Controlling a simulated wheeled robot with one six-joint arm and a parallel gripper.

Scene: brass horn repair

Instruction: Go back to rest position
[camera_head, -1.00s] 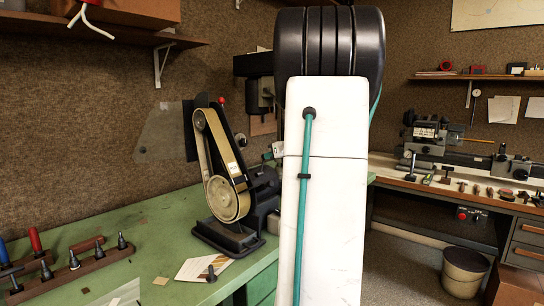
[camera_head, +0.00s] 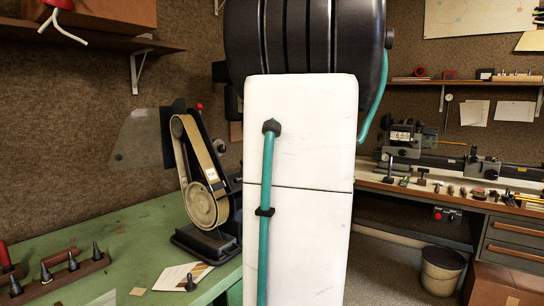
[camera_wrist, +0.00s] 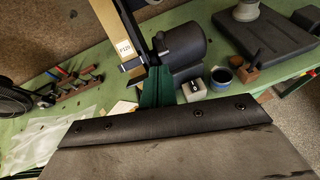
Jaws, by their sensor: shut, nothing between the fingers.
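My arm (camera_head: 300,200) shows in the head view as a white link with a teal cable, topped by a black ribbed joint. My gripper is outside the head view. In the wrist view, the grey and black body of my gripper fills the bottom. Its dark green fingers (camera_wrist: 157,80) are shut and empty, pointing toward the belt sander (camera_wrist: 126,50). The gap between fingers and sander cannot be judged. The belt sander also shows in the head view (camera_head: 197,180), on the green bench left of my arm.
The green bench (camera_head: 130,235) holds a tool rack (camera_head: 60,278) and a paper card (camera_head: 183,276). In the wrist view, a blue cup (camera_wrist: 220,79) and a dark plate (camera_wrist: 270,42) lie at the right. A waste bin (camera_head: 440,270) stands on the floor before the right-hand bench.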

